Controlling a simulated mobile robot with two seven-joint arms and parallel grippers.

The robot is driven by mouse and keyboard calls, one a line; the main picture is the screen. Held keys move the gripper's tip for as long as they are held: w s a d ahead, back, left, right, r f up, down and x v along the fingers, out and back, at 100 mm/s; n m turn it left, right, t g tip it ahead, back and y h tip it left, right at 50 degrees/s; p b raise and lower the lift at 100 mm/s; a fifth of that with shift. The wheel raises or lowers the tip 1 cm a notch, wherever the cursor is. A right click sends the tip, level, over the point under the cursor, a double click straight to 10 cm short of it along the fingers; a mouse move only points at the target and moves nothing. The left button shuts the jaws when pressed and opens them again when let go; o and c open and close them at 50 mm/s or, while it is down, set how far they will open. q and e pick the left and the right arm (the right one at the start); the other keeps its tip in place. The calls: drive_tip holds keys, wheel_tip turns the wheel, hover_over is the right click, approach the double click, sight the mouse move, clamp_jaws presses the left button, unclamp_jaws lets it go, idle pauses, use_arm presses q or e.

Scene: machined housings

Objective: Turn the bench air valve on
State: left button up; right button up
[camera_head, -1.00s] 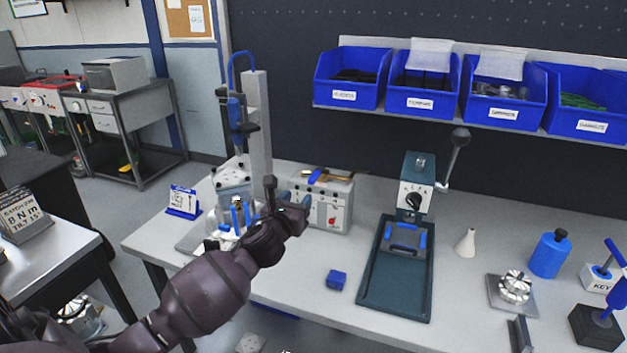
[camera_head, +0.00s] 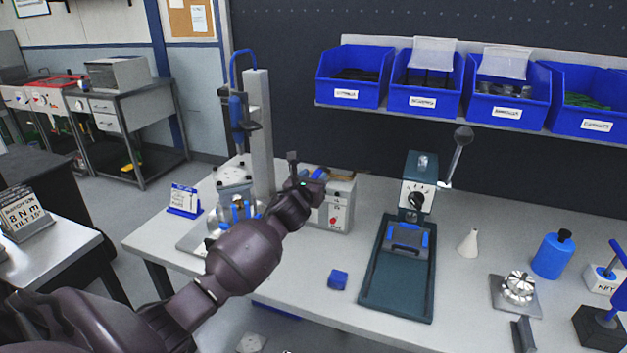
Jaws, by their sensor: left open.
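The grey control box (camera_head: 340,212) stands at the back of the bench, with a red knob or button on its front. A brass fitting, which looks like the air valve (camera_head: 342,174), lies along its top. The blue handle seen there earlier is mostly hidden behind my gripper, so I cannot tell its angle. My left gripper (camera_head: 306,175) is open, in front of the box's upper left part in this view. I cannot tell whether it touches the valve. My right gripper is not in view.
A column fixture (camera_head: 258,130) with a blue hose stands left of the box. A dark green press (camera_head: 397,275) stands to the right. A small blue block (camera_head: 338,280) lies at the front. Blue bins (camera_head: 352,75) hang above. The bench (camera_head: 455,290) is bare around the block.

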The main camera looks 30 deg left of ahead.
use_arm(q)
clamp_jaws()
drive_tip(key=shift+d, duration=0.15)
idle(0.4)
drive_tip(key=w+d+n+g+y+b, duration=0.1)
drive_tip(key=w+d+n+g+y, duration=0.3)
drive_tip(key=n+g+y, duration=0.6)
drive_tip(key=shift+w+d+y+b, duration=0.15)
drive_tip(key=shift+d+y+b, duration=0.3)
drive_tip(key=shift+y, duration=0.55)
drive_tip(key=shift+d+f, duration=0.1)
drive_tip(key=shift+f, duration=0.05)
drive_tip(key=shift+n, duration=0.3)
